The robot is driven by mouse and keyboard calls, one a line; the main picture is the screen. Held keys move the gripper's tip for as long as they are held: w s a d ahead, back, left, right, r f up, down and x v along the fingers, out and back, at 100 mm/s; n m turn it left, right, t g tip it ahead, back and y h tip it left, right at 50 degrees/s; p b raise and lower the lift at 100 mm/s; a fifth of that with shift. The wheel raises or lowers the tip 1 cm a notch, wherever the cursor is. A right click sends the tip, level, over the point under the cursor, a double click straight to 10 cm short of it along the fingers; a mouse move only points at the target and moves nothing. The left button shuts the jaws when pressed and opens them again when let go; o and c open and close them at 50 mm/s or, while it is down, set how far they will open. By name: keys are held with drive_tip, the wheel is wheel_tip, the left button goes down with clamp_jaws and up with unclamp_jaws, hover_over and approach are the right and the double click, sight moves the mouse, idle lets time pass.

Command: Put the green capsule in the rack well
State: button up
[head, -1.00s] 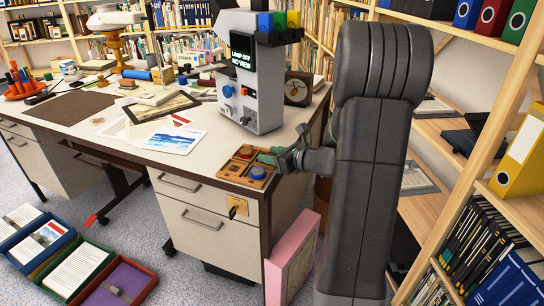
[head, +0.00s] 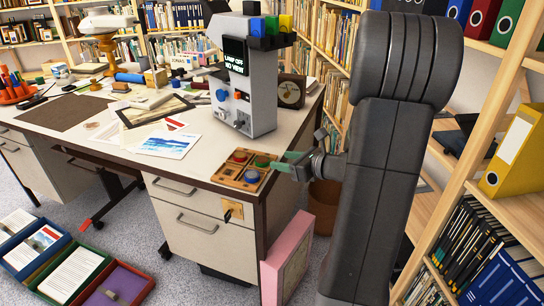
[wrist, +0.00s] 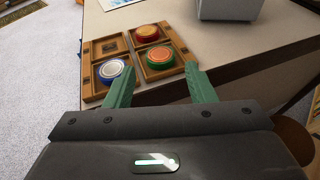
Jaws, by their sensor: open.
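The wooden rack (head: 225,181) sits on the desk's front right corner and has square wells. The green capsule (head: 262,161) sits in the rack's back right well; in the wrist view (wrist: 160,57) its top is orange inside a green rim. A red capsule (head: 239,157) is in the back left well and a blue capsule (head: 251,176) in the front right one. The front left well is empty. My gripper (head: 284,164) is just right of the rack, apart from the green capsule. In the wrist view its green fingers (wrist: 160,90) are spread with nothing between them.
A grey machine (head: 247,85) with a dark screen stands behind the rack. Prints and papers (head: 167,144) lie to the left on the desk (head: 120,170). A pink box (head: 287,255) stands on the floor below the corner. Bookshelves (head: 478,170) close off the right side.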

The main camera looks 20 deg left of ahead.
drive_tip(key=shift+v, duration=2.15)
drive_tip(key=shift+c, duration=0.2)
